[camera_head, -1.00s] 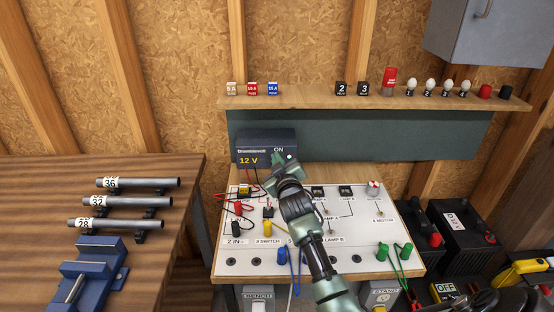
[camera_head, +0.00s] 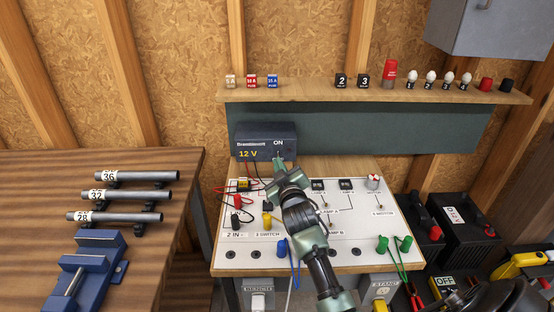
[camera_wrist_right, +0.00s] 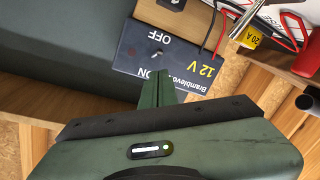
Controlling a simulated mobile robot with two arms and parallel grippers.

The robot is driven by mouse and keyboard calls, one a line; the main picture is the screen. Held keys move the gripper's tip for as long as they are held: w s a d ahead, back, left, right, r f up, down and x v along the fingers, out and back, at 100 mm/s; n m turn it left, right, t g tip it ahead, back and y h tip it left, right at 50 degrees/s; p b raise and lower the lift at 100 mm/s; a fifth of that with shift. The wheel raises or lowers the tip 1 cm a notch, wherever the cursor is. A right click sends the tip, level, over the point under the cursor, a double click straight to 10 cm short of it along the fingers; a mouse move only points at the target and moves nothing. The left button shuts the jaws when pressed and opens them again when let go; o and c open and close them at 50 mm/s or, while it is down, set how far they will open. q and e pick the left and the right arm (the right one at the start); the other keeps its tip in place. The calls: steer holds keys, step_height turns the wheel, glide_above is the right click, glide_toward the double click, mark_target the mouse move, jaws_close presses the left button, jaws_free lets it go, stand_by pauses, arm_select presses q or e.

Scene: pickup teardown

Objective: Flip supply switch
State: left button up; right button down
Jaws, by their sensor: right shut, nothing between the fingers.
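The supply (camera_head: 258,155) is a dark box marked "12 V" at the back of the white board, with the word ON on the right of its face. It appears upside down in the right wrist view (camera_wrist_right: 205,45), with OFF and ON labels. A small switch (camera_wrist_right: 160,52) sits between those labels; I cannot tell which way its lever points. My right gripper (camera_head: 278,176) is shut and empty, just in front of and below the switch side of the supply. In the right wrist view its closed fingers (camera_wrist_right: 156,90) overlap the ON end; contact is unclear. My left gripper is not in view.
The white board (camera_head: 230,262) carries wires, plugs and small toggles under my right arm. A shelf (camera_head: 310,98) with fuses, relays and bulbs runs above. A workbench (camera_head: 40,190) with rods and a blue vise stands left; batteries (camera_head: 470,230) stand right.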

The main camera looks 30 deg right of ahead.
steer(key=v, duration=0.4)
stand_by(0.6)
